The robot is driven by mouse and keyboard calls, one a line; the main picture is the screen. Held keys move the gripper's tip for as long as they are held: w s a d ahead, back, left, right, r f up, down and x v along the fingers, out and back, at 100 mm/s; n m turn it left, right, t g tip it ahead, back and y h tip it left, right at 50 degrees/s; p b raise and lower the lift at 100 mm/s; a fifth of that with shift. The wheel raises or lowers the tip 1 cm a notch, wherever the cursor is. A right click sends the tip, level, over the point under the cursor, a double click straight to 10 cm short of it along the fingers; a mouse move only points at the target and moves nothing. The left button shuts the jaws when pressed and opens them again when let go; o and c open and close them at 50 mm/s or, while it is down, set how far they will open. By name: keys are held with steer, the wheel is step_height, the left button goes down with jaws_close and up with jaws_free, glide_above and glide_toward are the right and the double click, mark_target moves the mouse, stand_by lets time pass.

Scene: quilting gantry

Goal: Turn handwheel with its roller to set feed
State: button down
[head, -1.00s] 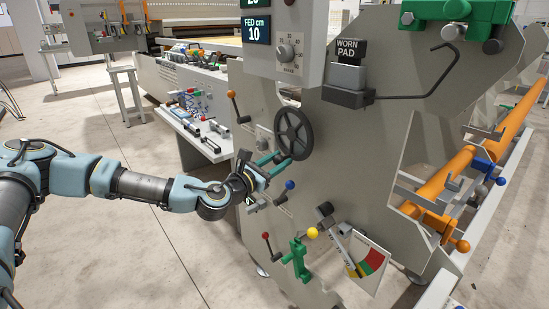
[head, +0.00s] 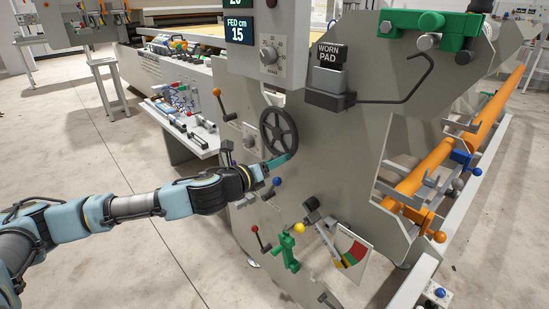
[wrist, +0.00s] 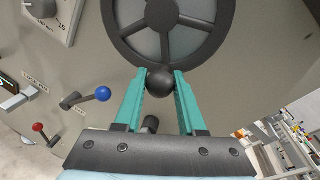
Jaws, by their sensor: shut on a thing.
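The black spoked handwheel (head: 279,132) is on the grey side plate of the machine, and its rim and spokes fill the top of the wrist view (wrist: 125,42). Its dark round roller (wrist: 161,80) sits at the rim. My gripper (head: 285,160) is at the wheel's lower edge. In the wrist view its two teal fingers (wrist: 162,92) are closed on the roller, one on each side. The feed display (head: 239,30) above the wheel reads FED cm 15. In the head view the roller is hidden by the fingers.
An orange-knobbed lever (head: 217,92) stands left of the wheel, and a blue-knobbed lever (head: 277,182) is close below my gripper. A dial (head: 269,54) is above. The worn pad holder (head: 325,97) juts out to the right. A cluttered tool bench (head: 195,140) stands behind.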

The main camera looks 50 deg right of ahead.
steer(key=shift+s+r+n, duration=0.1)
steer(key=shift+s+n, duration=0.1)
steer(key=shift+n, duration=0.1)
stand_by(0.4)
steer(key=c, duration=0.5)
jaws_free()
steer(key=a+r+b, duration=0.1)
steer(key=a, duration=0.9)
steer(key=shift+s+a+r+b, duration=0.3)
steer(key=shift+s+a+b, duration=0.1)
